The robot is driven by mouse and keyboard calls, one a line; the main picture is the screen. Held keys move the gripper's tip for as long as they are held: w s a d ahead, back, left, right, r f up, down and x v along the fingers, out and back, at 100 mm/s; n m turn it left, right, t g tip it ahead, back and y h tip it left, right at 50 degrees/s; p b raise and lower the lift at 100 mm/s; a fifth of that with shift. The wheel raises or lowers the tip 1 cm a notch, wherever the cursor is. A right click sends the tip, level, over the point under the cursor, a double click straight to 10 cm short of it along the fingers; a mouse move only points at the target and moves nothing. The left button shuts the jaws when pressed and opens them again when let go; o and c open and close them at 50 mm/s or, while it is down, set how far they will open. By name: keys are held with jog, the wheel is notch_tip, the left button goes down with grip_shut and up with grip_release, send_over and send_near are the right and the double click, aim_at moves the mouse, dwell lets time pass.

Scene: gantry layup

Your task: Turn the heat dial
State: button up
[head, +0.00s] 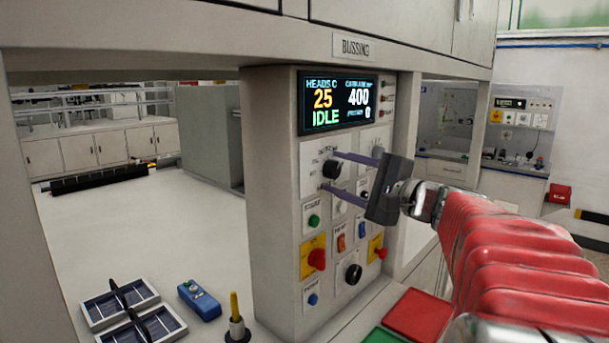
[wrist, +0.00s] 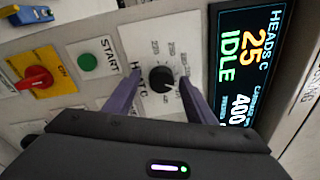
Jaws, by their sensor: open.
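The heat dial (head: 332,169) is a round black knob on a white scale plate of the upright control panel, below the display. In the wrist view the heat dial (wrist: 161,79) stands between the two purple fingers of my gripper (wrist: 158,90). In the head view my gripper (head: 328,171) reaches in from the right, with one finger above the dial and one below it. The jaws are open, and I see gaps between the fingers and the knob in the wrist view. The display (head: 338,103) reads HEADS C 25, 400 and IDLE.
Below the dial are a green START button (head: 314,220), a red switch on a yellow plate (head: 316,259), a blue button (head: 313,299) and another black knob (head: 353,274). A blue box (head: 199,300) and framed panels lie on the bench at left. Red and green mats lie at lower right.

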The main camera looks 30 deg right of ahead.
jog(key=v, duration=1.3)
jog(key=shift+s, duration=0.4)
